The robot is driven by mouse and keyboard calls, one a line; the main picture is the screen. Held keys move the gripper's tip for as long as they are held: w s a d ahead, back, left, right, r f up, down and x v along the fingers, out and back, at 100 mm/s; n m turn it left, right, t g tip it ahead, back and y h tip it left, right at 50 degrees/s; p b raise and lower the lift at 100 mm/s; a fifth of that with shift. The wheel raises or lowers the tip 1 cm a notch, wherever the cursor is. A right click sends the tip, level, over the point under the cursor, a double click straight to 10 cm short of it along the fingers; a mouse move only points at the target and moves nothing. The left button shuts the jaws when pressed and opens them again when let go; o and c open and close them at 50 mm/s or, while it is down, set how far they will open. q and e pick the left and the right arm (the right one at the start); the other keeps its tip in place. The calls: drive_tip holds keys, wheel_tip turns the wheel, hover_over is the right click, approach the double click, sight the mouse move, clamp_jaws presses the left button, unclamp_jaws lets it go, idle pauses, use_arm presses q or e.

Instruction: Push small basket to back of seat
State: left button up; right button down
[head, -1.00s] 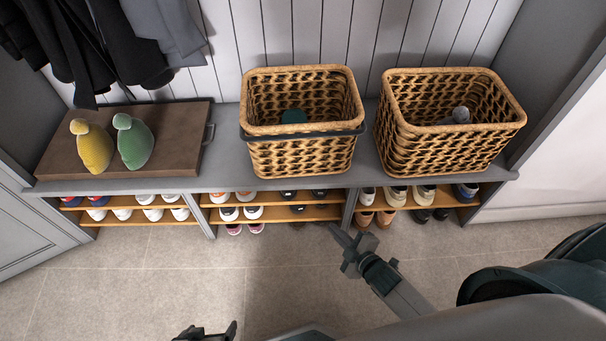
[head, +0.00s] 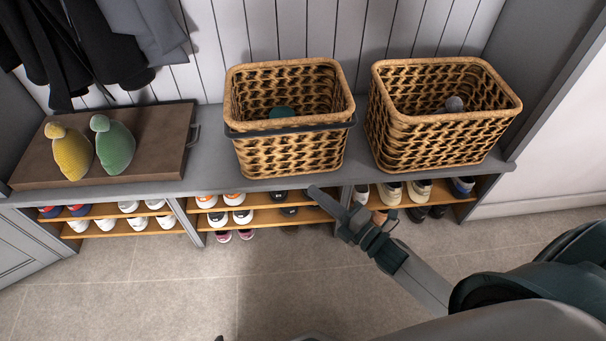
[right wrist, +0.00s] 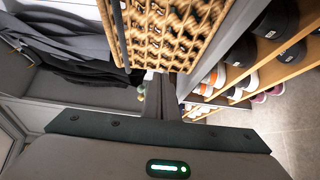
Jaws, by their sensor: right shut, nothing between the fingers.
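The small wicker basket (head: 290,155) with a dark handle folded along its front rim stands upright on the grey seat (head: 215,160), left of the larger basket. A dark green item lies inside it. My right gripper (head: 318,193) is shut and empty at the seat's front edge, below the small basket's front right corner. I cannot tell whether it touches anything. In the right wrist view the shut fingers (right wrist: 165,97) point at the lower edge of the wicker wall (right wrist: 160,40). My left gripper is out of frame, save perhaps a dark speck at the head view's bottom edge.
A larger wicker basket (head: 440,135) holding a grey item stands close on the right. Shoes (head: 235,199) fill the shelves below. Coats (head: 110,45) hang upper left.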

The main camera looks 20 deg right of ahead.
approach(283, 154)
drive_tip(key=a, duration=0.4)
drive_tip(key=shift+w+d+f, duration=0.1)
drive_tip(key=shift+w+d, duration=0.15)
drive_tip(key=shift+w, duration=0.6)
drive_tip(key=shift+w+d+r, duration=0.1)
drive_tip(key=shift+w+d, duration=0.1)
drive_tip(key=shift+w, duration=0.65)
drive_tip(key=shift+w+d+f, duration=0.1)
drive_tip(key=shift+w+d, duration=0.15)
drive_tip(key=shift+w, duration=0.6)
drive_tip(key=shift+d, duration=0.1)
